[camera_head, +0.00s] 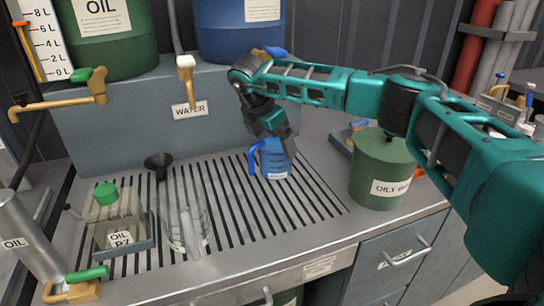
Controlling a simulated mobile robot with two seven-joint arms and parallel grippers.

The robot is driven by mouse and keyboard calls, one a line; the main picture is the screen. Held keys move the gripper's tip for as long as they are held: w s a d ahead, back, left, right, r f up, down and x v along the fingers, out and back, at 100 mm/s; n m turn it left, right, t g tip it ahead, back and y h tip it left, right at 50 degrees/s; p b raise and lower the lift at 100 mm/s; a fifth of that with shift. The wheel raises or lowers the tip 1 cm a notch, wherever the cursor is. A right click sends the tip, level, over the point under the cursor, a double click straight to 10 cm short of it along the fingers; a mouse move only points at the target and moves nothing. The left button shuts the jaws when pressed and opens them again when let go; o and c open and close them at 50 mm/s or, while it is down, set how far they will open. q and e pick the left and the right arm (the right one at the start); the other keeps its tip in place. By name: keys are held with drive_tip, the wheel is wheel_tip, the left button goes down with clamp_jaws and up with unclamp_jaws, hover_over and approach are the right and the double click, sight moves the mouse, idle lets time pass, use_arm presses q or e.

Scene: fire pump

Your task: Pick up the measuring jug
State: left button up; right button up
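A small blue jug (274,163) with a handle on its left side stands upright on the slotted drain grate, right of centre. A clear, see-through jug or container (183,222) stands on the grate's front left part; its markings are too faint to read. My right gripper (270,138) comes in from the right and points down at the top of the blue jug. It overlaps the jug's rim in the picture; its fingers are dark and small, so I cannot tell whether they grip it. My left gripper is not in view.
A clear oil can with a green cap (112,215) and a black funnel (158,164) are on the left. A green oily bin (382,170) stands right of the grate under my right arm. Brass taps (90,90) and a water spout (188,80) are behind. The grate's middle (230,205) is clear.

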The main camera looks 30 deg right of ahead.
drive_tip(key=c, duration=1)
drive_tip(key=shift+r, duration=0.1)
drive_tip(key=shift+c, duration=1.2)
drive_tip(key=shift+w+r, duration=0.1)
